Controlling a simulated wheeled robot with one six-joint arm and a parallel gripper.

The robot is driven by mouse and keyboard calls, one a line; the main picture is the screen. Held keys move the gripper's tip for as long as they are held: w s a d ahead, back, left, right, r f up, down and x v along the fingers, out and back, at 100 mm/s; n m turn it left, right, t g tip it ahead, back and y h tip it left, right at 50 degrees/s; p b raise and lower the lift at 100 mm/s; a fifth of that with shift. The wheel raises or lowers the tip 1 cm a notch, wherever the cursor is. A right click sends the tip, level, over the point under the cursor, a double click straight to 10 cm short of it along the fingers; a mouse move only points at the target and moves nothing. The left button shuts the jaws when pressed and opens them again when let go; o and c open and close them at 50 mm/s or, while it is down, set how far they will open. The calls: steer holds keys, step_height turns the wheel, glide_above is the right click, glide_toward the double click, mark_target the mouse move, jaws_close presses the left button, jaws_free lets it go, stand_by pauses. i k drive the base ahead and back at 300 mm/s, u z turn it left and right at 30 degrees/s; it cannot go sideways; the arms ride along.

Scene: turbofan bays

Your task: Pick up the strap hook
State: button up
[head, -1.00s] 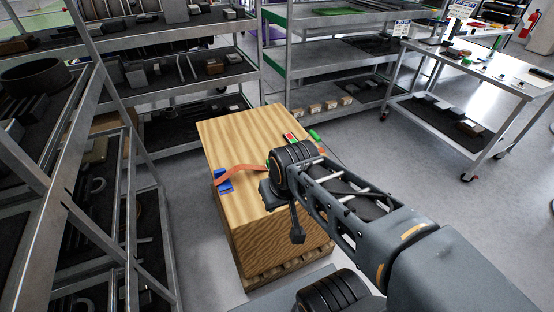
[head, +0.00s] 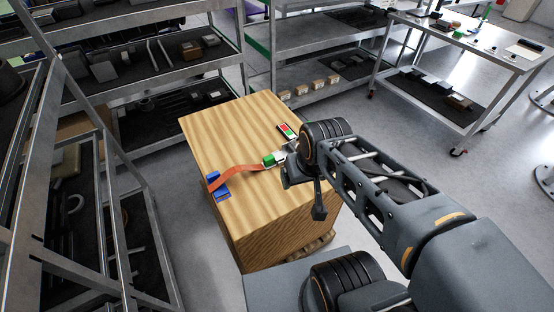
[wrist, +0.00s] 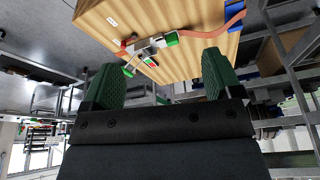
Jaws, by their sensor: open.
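An orange strap (head: 238,170) lies across the top of a wooden crate (head: 215,130), running from a blue fitting (head: 215,183) towards my gripper. In the wrist view the strap (wrist: 205,34) leads to a green and white block (wrist: 170,39). A grey piece that looks like the strap hook (wrist: 143,48) sits beside that block on the crate top. My gripper (wrist: 160,62) is open, its two green fingers either side of these parts in the picture, with nothing held between them. In the head view my wrist hides part of the crate's right side.
A small red and green item (head: 287,130) lies on the crate's right part. Metal shelves (head: 160,60) with dark parts stand behind and at the left. A wheeled work table (head: 470,45) stands at the back right. Grey floor (head: 400,140) lies open right of the crate.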

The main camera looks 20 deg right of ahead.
mark_target(269, 161)
steer(key=u, duration=0.05)
steer(key=k, duration=1)
steer(key=z, duration=1.7)
steer(key=i, duration=1.35)
steer(key=u, duration=2.5)
steer(key=i, duration=0.5)
steer(key=u, duration=0.05)
